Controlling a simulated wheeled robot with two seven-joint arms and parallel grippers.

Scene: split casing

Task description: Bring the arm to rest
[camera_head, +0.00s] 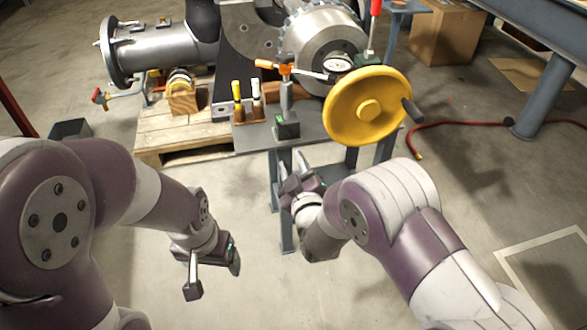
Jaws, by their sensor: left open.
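My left arm (140,195) comes in from the left and bends down at the wrist. My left gripper (213,277) hangs over the bare floor with its two fingers apart and nothing between them. My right arm (400,225) comes in from the lower right. My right gripper (293,168) points up and away, just in front of the metal work stand (262,137). Its fingers are small and foreshortened, so their opening is unclear. I see no object in it. I cannot tell whether it touches the stand.
A yellow handwheel (352,116) is at the stand's right, with a dial gauge (337,62) and metal casing (312,45) behind. A wooden pallet (160,128) is left of the stand. A red hose (455,124) lies right. Floor below my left gripper is clear.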

